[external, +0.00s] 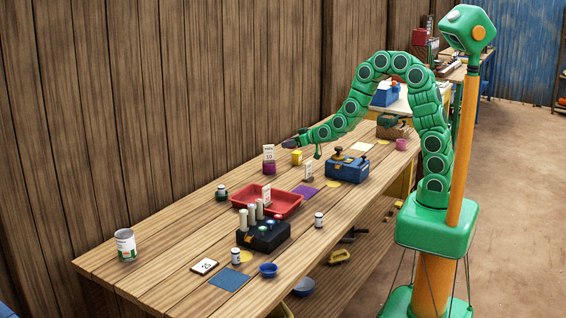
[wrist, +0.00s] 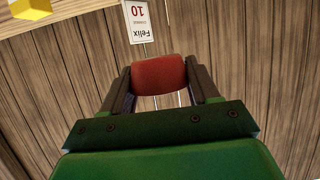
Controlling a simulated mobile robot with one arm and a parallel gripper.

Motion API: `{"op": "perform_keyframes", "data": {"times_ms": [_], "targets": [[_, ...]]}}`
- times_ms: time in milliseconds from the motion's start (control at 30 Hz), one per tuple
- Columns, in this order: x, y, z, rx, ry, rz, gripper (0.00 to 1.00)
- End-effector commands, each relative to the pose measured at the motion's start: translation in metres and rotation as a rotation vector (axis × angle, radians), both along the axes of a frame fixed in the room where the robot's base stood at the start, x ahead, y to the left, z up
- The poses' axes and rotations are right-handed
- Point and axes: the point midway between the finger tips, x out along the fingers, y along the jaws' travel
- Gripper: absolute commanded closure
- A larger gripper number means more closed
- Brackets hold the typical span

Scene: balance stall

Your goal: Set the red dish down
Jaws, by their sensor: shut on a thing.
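In the wrist view a red, rounded piece, which looks like the red dish (wrist: 159,75), sits between the two dark fingers of my gripper (wrist: 160,80). The fingers touch it on both sides. Thin pale lines show just below it, and I cannot tell what they are. In the external view my gripper (external: 291,143) is over the far side of the wooden table, near the wall and above the tabletop. The red dish cannot be made out there.
A card reading Felix 10 (wrist: 138,20) stands close by, on a purple holder (external: 269,168). A yellow block (external: 296,157) is beside it. A red tray (external: 284,205), a blue box (external: 347,169) and a black block with pegs (external: 262,238) stand on the table (external: 160,250). Its near-left part has bare room.

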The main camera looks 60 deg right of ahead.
Motion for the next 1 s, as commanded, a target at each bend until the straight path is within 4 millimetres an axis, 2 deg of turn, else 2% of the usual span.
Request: {"op": "perform_keyframes", "data": {"times_ms": [167, 533, 1000], "targets": [[0.005, 0.031, -0.002, -0.001, -0.001, 0.018, 0.7], [0.009, 0.113, -0.008, 0.0, -0.003, 0.052, 0.7], [-0.008, 0.224, -0.013, -0.002, -0.001, 0.105, 0.7]]}}
